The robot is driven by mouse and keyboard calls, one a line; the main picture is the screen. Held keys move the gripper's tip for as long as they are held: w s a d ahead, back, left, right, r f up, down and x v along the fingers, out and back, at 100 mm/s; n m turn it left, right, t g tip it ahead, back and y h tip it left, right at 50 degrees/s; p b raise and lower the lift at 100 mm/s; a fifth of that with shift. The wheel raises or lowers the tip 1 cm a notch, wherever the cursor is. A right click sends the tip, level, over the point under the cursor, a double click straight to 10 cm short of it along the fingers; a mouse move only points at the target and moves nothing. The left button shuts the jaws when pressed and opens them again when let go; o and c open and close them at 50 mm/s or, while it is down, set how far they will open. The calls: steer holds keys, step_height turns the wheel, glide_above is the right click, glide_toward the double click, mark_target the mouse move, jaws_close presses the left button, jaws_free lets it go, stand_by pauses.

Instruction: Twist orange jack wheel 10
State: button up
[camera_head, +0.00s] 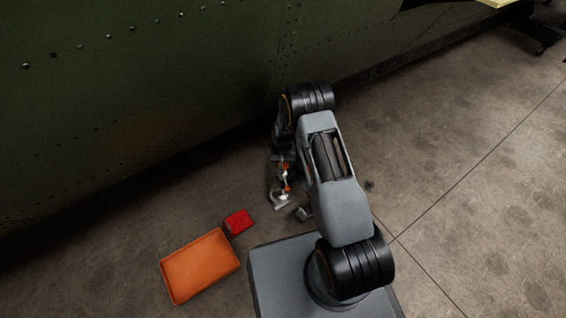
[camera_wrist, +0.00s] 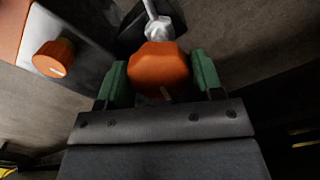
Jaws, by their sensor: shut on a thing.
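In the wrist view an orange jack wheel (camera_wrist: 158,68) sits between the two green finger pads of my gripper (camera_wrist: 160,82). The pads are on either side of it, and the gripper is shut on it. A metal rod (camera_wrist: 153,22) runs up from the wheel. In the head view the jack (camera_head: 284,180), with small orange parts, stands on the floor beside the fuselage. My gripper is mostly hidden behind my arm there. No number can be read on the wheel.
A second orange knob (camera_wrist: 53,58) with a white mark sits on a grey block at the upper left of the wrist view. The green riveted fuselage (camera_head: 140,80) rises behind. An orange tray (camera_head: 200,266) and a red box (camera_head: 238,222) lie on the floor. Floor at right is clear.

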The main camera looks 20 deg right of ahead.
steer(key=shift+n, duration=0.9)
steer(key=o, duration=0.9)
steer(key=shift+r, duration=0.1)
step_height(320, 180, up, 14)
steer(key=p, duration=0.4)
steer(key=shift+p, duration=0.4)
steer(key=shift+f, duration=0.2)
steer(key=shift+s+d, duration=0.1)
